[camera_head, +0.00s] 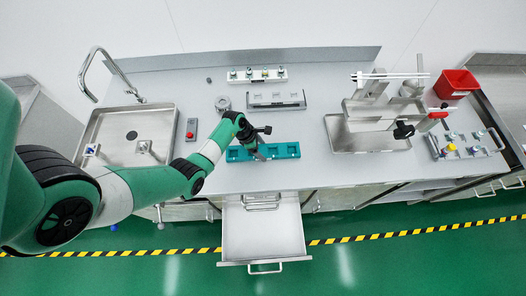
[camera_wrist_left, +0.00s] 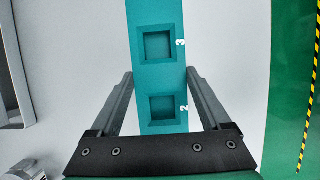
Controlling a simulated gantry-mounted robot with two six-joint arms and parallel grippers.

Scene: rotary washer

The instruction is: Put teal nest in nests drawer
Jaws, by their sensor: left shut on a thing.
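The teal nest (camera_head: 285,150) is a long bar with square pockets at the front edge of the counter; whether it touches the counter is not clear. My left gripper (camera_head: 258,150) is shut across it near its middle. In the left wrist view the teal nest (camera_wrist_left: 157,75) runs between the two fingers of the gripper (camera_wrist_left: 158,76), with pockets marked 2 and 3. An open drawer (camera_head: 262,235) extends from the cabinet below the nest and looks empty; no label on it is readable. My right gripper is not in view.
A white nest (camera_head: 257,75) and a grey nest (camera_head: 276,98) stand behind. A small box with a red button (camera_head: 191,129) and a sink (camera_head: 135,122) are to the left. A metal device with a tray (camera_head: 368,136) and a red bin (camera_head: 455,84) are to the right.

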